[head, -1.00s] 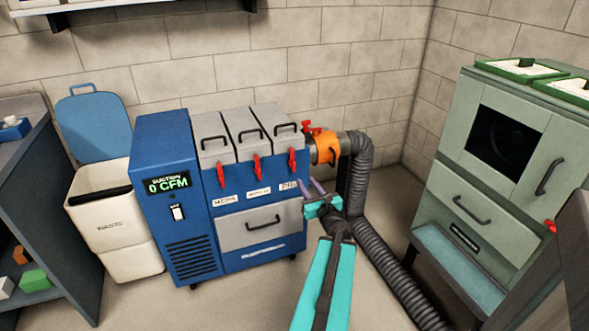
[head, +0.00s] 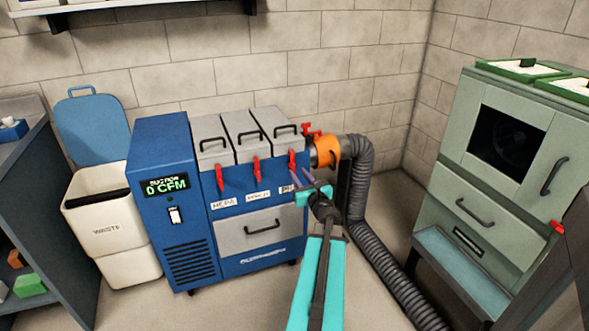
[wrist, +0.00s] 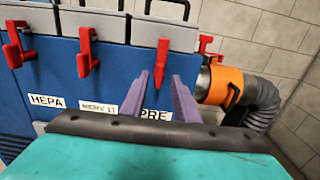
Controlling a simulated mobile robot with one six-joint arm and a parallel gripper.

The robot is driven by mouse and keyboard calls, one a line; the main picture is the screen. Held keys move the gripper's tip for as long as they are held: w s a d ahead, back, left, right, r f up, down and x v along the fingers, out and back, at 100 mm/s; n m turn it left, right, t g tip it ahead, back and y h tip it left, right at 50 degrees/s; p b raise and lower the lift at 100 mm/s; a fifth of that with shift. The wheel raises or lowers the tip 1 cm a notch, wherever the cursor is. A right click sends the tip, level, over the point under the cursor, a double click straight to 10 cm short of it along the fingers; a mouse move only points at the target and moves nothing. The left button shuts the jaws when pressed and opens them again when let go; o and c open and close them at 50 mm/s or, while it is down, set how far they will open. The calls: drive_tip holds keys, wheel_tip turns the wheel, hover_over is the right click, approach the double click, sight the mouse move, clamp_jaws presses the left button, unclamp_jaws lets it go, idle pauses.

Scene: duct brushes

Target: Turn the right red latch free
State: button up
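The right red latch (head: 292,160) hangs on the front of the blue suction unit (head: 255,182), below the right grey lid (head: 274,124). It points down, like the middle latch (head: 256,171) and the left latch (head: 220,179). In the wrist view the right latch (wrist: 161,64) shows just beyond and between the purple fingertips of my gripper (wrist: 166,85). In the head view my gripper (head: 302,179) is just below the latch. Its fingers are apart with nothing held between them. I cannot tell whether either finger touches the latch.
An orange collar (head: 326,151) and a thick grey hose (head: 362,190) lie close on the right of the unit. A red valve handle (wrist: 208,48) sits above the collar. A green cabinet (head: 500,170) stands further right. A white waste bin (head: 110,225) stands left.

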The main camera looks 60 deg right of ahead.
sight(295, 169)
drive_tip(key=shift+x, duration=2.7)
drive_tip(key=shift+c, duration=0.3)
clamp_jaws()
drive_tip(key=shift+d, duration=0.3)
drive_tip(key=shift+s+a, duration=0.1)
drive_tip(key=shift+a, duration=0.1)
